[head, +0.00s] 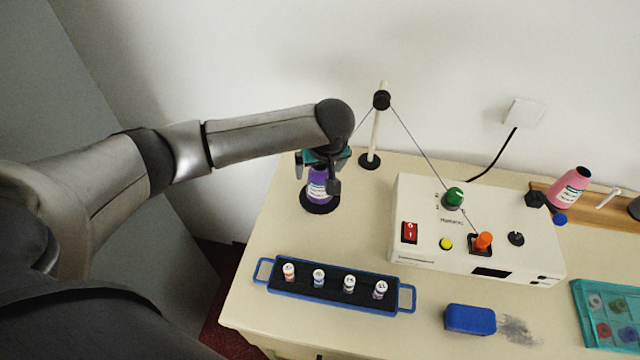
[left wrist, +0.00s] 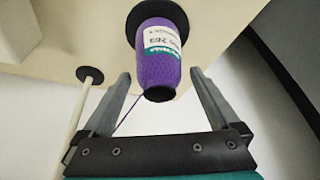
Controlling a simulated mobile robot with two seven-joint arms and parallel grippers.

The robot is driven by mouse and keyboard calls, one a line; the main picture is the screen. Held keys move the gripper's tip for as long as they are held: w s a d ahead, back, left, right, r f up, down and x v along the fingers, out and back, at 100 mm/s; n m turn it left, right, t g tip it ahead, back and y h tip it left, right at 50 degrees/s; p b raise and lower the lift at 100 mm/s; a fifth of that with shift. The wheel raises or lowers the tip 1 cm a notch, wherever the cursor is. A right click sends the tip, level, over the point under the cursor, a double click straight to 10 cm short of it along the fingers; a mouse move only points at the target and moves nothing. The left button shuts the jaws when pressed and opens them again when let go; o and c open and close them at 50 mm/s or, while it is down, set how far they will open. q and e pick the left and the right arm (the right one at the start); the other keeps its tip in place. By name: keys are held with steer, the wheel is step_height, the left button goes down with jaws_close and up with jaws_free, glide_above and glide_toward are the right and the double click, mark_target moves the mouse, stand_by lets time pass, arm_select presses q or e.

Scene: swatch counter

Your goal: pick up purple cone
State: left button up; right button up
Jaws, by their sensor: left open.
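The purple cone (head: 318,184) is a thread spool with a white and teal label. It stands upright on a round black base (head: 319,204) at the back left of the table. In the left wrist view the purple cone (left wrist: 161,58) shows between and beyond the fingers, with a thread running from it. My left gripper (head: 322,172) is over the cone's top and hides part of it. In the left wrist view the left gripper (left wrist: 161,85) is open, with a finger on either side of the cone's top end. My right gripper is not in view.
A thread stand (head: 375,135) rises close behind the cone to the right. A white control box (head: 480,225) stands right of it. A blue tray (head: 335,299) with several small vials lies in front. A pink cone (head: 570,188) lies at the back right.

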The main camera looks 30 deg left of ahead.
arm_select(q)
steer(key=shift+x, duration=1.1)
jaws_close()
steer(key=shift+r, duration=0.1)
